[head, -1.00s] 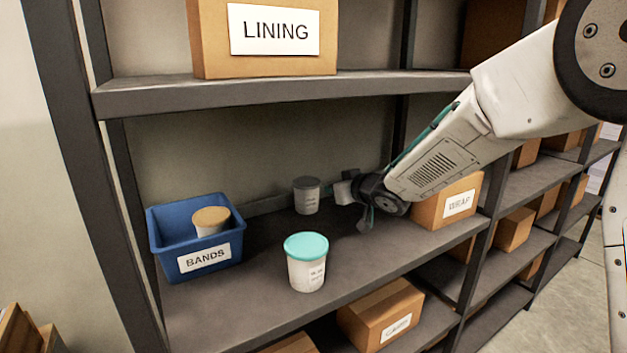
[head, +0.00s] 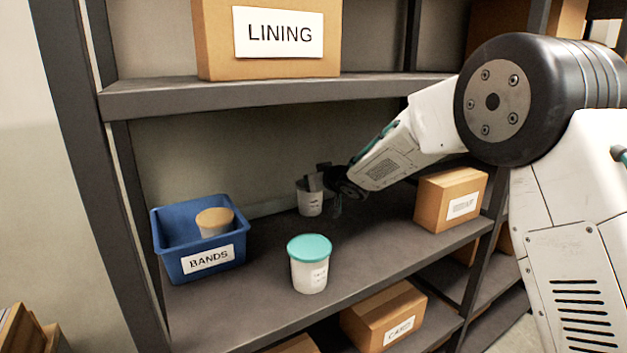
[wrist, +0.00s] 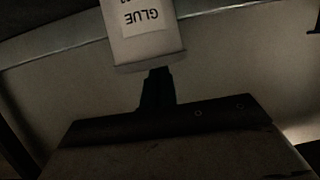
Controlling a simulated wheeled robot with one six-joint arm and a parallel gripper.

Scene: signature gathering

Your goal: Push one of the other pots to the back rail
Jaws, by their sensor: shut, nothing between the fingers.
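A white pot with a grey lid (head: 309,204) stands upright near the back of the middle shelf. My gripper (head: 316,180) is shut and empty at its top right side, hiding part of the lid; I cannot tell if they touch. In the wrist view the pot (wrist: 148,47) shows upside down with a "GLUE" label, just beyond my dark fingers (wrist: 156,86). The back rail (head: 268,208) runs low along the shelf's rear, close to this pot. A teal-lidded pot (head: 309,270) stands nearer the front. A tan-lidded pot (head: 214,223) sits in the blue bin.
The blue bin (head: 208,262) labelled "BANDS" stands at the left. A cardboard box (head: 437,205) stands at the right of the same shelf. The upper shelf (head: 260,95) with the "LINING" box is overhead. Shelf surface between the teal-lidded pot and the right box is clear.

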